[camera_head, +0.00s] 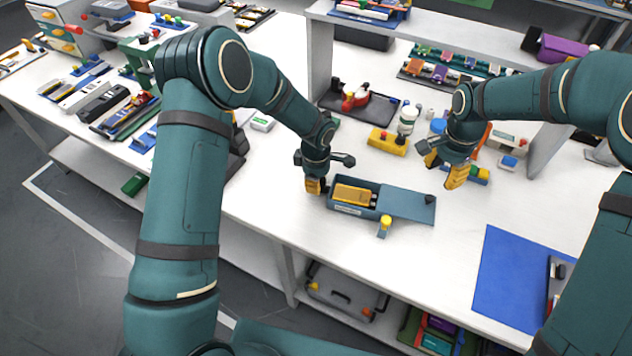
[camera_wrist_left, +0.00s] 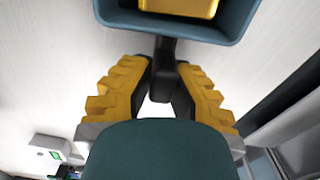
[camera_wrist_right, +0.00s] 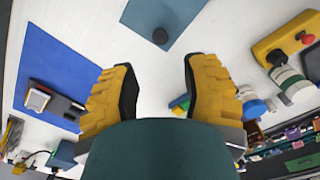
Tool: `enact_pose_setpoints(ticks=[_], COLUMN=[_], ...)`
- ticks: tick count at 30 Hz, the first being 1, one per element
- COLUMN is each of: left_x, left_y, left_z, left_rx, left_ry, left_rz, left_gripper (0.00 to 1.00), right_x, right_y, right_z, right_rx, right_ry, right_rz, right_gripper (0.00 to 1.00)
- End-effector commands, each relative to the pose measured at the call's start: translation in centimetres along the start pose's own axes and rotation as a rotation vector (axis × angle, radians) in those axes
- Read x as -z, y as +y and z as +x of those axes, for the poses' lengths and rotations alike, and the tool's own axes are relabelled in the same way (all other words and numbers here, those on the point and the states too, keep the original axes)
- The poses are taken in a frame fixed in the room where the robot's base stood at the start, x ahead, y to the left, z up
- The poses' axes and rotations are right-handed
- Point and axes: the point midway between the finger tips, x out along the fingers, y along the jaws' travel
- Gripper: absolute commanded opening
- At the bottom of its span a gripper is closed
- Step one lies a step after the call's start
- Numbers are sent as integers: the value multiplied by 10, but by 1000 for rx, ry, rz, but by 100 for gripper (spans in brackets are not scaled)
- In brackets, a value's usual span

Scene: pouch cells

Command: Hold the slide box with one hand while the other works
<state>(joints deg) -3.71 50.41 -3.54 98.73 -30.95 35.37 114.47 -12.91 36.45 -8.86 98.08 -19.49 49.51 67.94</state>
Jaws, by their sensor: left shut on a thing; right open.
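The slide box (camera_head: 372,213) is a blue-grey tray on the white table with a yellow block (camera_head: 352,194) inside. A yellow-topped peg (camera_head: 385,222) stands at the front of the box. My left gripper (camera_head: 314,187) is at the box's left end. In the left wrist view its fingers (camera_wrist_left: 160,65) are around a black handle (camera_wrist_left: 165,50) on the box wall (camera_wrist_left: 215,34).
A yellow button box (camera_head: 387,142) and a white bottle (camera_head: 407,119) stand behind the slide box. A black tray (camera_head: 375,110) with a red item lies farther back. A blue mat (camera_head: 510,275) lies at the right front. The table between lid and mat is clear.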

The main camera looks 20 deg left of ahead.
Motion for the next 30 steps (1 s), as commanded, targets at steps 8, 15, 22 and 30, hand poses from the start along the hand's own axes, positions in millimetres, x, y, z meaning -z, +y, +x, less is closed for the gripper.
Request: enact_pose_setpoints(ticks=[8,15,22,30], left_x=[0,0,0,0], left_y=[-1,-1,-2,-2], left_z=[2,2,2,2], left_rx=[3,4,5,6], left_ry=[0,0,0,0], left_rz=[0,0,0,0], left_gripper=[0,0,0,0], right_x=[0,19,25,25], right_y=[0,18,24,24], right_z=[0,-1,6,40], right_rx=[0,0,-1,-3], right_ry=[0,0,-1,-2], right_rz=[0,-83,-122,-120], right_gripper=[42,0,0,0])
